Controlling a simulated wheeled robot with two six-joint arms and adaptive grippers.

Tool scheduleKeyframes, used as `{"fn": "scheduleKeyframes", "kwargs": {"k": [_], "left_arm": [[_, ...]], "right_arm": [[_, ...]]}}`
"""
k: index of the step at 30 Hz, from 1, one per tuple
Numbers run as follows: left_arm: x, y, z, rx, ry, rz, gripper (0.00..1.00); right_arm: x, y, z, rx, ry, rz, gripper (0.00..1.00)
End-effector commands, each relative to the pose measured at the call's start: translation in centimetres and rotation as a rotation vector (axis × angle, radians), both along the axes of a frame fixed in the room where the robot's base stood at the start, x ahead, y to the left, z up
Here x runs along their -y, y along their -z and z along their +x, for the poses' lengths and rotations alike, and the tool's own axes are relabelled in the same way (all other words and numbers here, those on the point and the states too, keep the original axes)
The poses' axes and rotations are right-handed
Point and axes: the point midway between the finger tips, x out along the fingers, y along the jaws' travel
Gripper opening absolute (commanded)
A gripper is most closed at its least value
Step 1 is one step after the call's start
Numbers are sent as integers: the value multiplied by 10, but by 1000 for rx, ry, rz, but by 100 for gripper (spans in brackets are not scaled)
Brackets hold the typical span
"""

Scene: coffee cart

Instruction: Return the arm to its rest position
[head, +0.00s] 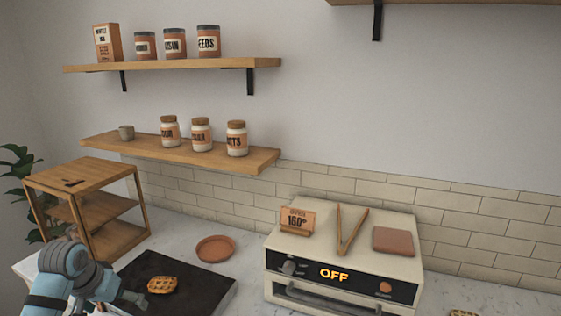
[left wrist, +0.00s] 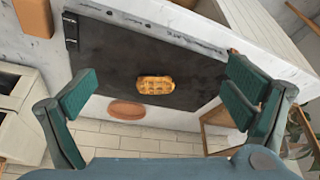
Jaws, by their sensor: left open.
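My left arm comes in at the lower left of the head view. Its gripper (head: 132,298) is just left of a golden waffle (head: 162,285) that lies on a black slab (head: 205,293). In the left wrist view, the left gripper (left wrist: 160,92) has its two teal fingers spread wide with nothing between them touching. The waffle (left wrist: 155,85) shows in the gap beyond the fingers, lying on the slab (left wrist: 110,60) and apart from both fingertips. My right gripper is not in view.
A terracotta plate (head: 215,249) lies behind the slab. A cream oven (head: 345,245) reading OFF stands right, with wooden tongs (head: 351,230) and a sign (head: 297,220) on top. A wooden rack (head: 87,174) stands left. Another waffle (head: 463,313) shows at the bottom right. Wall shelves hold jars.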

Motion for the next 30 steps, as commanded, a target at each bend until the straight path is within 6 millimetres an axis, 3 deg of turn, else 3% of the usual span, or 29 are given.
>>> {"fn": "scheduleKeyframes", "kwargs": {"k": [2, 10, 17, 23, 26, 29, 30], "left_arm": [[0, 0, 0, 0, 0, 0, 96], [3, 50, 0, -16, -22, -8, 96], [7, 113, -9, -38, -47, -8, 96], [15, 206, -37, -75, -71, 5, 96], [22, 265, -67, -104, -79, 22, 96], [34, 338, -119, -147, -76, 43, 96], [42, 369, -148, -165, -68, 54, 96]], "right_arm": [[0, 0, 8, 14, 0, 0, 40], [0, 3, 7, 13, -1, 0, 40], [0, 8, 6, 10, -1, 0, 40], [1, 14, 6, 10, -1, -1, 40], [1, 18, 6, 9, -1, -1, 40], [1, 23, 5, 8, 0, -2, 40], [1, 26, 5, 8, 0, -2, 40]]}}
